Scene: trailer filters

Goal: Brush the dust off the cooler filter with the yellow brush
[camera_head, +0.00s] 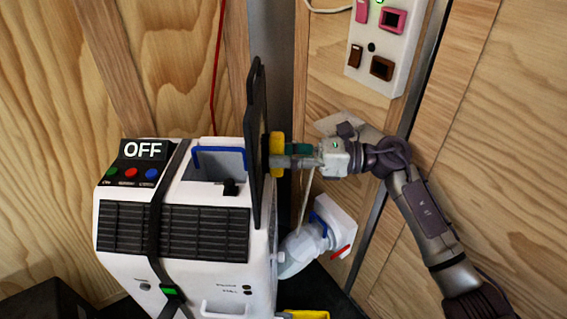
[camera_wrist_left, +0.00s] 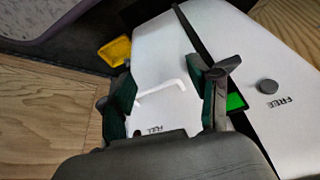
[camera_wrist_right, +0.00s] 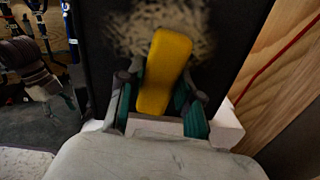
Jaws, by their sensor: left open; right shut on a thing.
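The black cooler filter (camera_head: 257,120) stands upright and nearly edge-on beside the white cooler (camera_head: 175,285). In the right wrist view its dark face (camera_wrist_right: 92,60) carries a patch of pale dust (camera_wrist_right: 198,45) behind and around the brush. My right gripper (camera_head: 291,155) is shut on the yellow brush (camera_head: 277,140), whose yellow back shows in the right wrist view (camera_wrist_right: 165,75). The brush is at the filter's right face; its bristles are hidden, so contact is unclear. My left gripper (camera_wrist_left: 165,80) is open and empty above a white handle (camera_wrist_left: 152,93) on the cooler.
A white hose (camera_head: 300,248) joins a wall fitting (camera_head: 335,222) at right. A switch box (camera_head: 386,42) is above. A yellow object (camera_head: 305,314) lies low in front.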

